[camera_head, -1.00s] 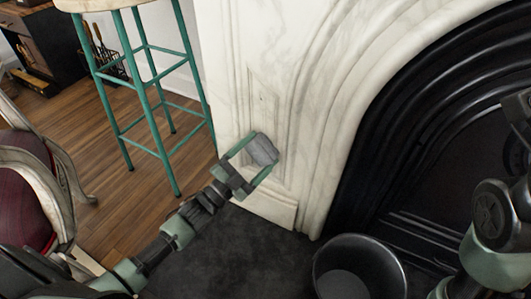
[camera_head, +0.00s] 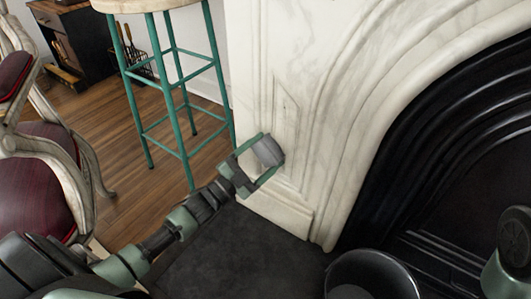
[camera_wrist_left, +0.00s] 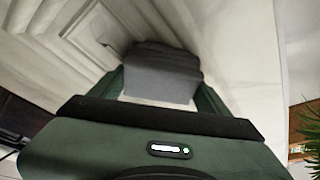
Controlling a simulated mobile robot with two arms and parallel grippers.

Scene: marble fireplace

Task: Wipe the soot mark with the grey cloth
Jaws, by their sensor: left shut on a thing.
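The grey cloth (camera_head: 268,151) is a folded bundle held between the fingers of my left gripper (camera_head: 262,158). It is at the lower part of the white marble fireplace leg (camera_head: 300,125), just below a raised panel. In the left wrist view the cloth (camera_wrist_left: 160,75) lies across the fingertips against or very near the marble; I cannot tell if it touches. I cannot make out the soot mark clearly; the cloth and gripper hide part of the marble. A piece of my right arm shows at the right edge of the head view, its gripper out of view.
A dark bucket (camera_head: 338,272) stands on the dark hearth (camera_head: 225,255) in front of the black firebox arch (camera_head: 395,165). A teal stool (camera_head: 184,155) stands left of the fireplace. A carved chair with a red seat (camera_head: 38,170) is at the left. Wood floor lies between.

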